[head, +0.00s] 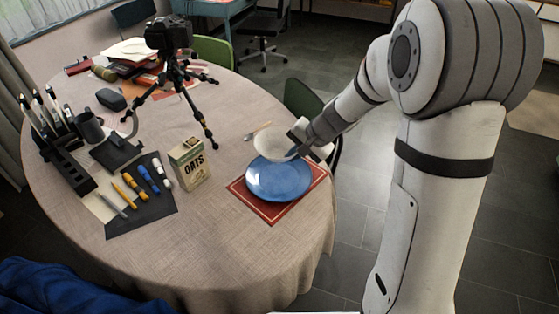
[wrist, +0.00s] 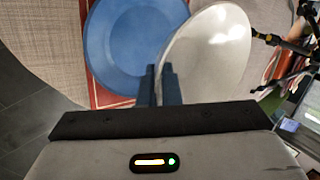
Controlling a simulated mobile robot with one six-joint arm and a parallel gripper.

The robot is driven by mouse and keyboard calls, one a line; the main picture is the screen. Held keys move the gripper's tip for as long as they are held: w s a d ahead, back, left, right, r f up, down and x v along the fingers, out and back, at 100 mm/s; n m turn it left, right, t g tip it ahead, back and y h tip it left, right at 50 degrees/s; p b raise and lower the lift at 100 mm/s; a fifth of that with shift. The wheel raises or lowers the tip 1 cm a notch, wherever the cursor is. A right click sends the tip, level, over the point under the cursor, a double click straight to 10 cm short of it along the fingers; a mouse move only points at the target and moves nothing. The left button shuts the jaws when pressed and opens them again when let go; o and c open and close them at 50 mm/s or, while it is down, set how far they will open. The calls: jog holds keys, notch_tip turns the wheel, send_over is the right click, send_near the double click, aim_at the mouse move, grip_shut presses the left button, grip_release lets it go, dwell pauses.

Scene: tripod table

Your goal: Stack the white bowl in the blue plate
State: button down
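The white bowl (head: 272,144) is at the far edge of the blue plate (head: 278,180) in the head view, overlapping it there. My gripper (head: 298,150) is at the bowl's right side. In the wrist view my gripper (wrist: 161,72) has its two fingers close together, pinching the rim of the white bowl (wrist: 208,55). The bowl reaches to the right of the fingers. The blue plate (wrist: 122,45) lies left of and below the fingers. The bowl looks raised above the plate; the exact gap is hidden.
The plate rests on a red placemat (head: 296,205) near the table's right edge. An oats box (head: 190,165) stands to the left. A fork (head: 257,131) lies behind the bowl. A camera tripod (head: 172,75) stands at the back. Markers lie on a dark mat (head: 150,206).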

jog(key=f, duration=0.2)
jog(key=f+b, duration=0.1)
jog(key=f, duration=0.2)
jog(key=shift+w+f, duration=0.3)
jog(key=shift+f, duration=0.1)
notch_tip(320, 180, down, 4)
jog(key=shift+r+b, duration=0.1)
jog(key=shift+b, duration=0.55)
jog(key=shift+s, duration=0.1)
jog(key=shift+f+b, duration=0.3)
jog(key=shift+b, duration=0.15)
jog(key=c, duration=1.6)
grip_release()
jog(key=shift+s, duration=0.1)
